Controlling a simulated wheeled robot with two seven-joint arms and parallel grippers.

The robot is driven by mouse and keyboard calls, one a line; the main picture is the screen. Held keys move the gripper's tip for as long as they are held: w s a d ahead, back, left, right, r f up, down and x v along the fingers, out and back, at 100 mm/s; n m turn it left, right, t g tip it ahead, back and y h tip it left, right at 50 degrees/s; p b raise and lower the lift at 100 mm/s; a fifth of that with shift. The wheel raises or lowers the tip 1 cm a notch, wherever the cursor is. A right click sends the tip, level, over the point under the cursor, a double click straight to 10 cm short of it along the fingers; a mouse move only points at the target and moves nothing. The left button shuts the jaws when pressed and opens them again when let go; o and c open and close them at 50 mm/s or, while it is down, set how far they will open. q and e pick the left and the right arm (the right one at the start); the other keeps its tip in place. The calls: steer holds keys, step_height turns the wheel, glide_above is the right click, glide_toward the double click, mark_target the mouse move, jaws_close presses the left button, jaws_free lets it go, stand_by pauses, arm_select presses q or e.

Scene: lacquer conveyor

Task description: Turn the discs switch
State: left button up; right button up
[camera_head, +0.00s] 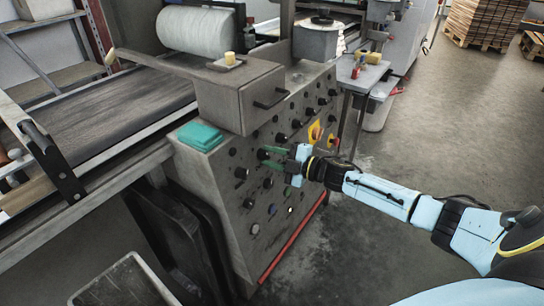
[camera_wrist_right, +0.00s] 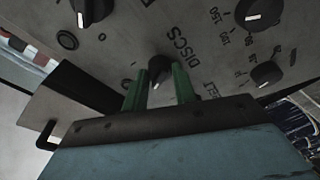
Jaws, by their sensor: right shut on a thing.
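The discs switch (camera_wrist_right: 159,70) is a small black rotary knob with a white pointer mark. It sits beside the printed word DISCS on the grey control panel (camera_head: 232,207). My right gripper (camera_wrist_right: 160,88) has its two green fingers on either side of this knob and is shut on it. In the head view, my right gripper (camera_head: 268,158) reaches the panel front from the right, and its fingers cover the knob there. My left gripper is not in view.
Other black knobs surround the switch, including one with a numbered scale (camera_wrist_right: 266,73) and one at upper left (camera_wrist_right: 92,10). A grey box with a handle (camera_head: 240,95) stands on the panel. A conveyor (camera_head: 110,105) runs to the left. The floor at right is open.

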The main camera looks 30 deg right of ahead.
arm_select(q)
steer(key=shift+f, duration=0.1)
arm_select(e)
steer(key=shift+n, duration=0.6)
steer(key=o, duration=1)
steer(key=shift+c, duration=0.2)
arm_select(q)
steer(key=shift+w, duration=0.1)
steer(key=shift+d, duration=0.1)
arm_select(e)
steer(key=shift+s+d, duration=0.3)
steer(key=shift+s, duration=0.15)
arm_select(q)
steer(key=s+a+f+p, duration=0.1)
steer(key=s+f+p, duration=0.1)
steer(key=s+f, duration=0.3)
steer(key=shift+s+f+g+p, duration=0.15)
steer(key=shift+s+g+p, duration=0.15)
steer(key=shift+p, duration=0.1)
arm_select(e)
steer(key=v, duration=1.2)
steer(key=shift+d, duration=0.15)
steer(key=shift+s, duration=0.1)
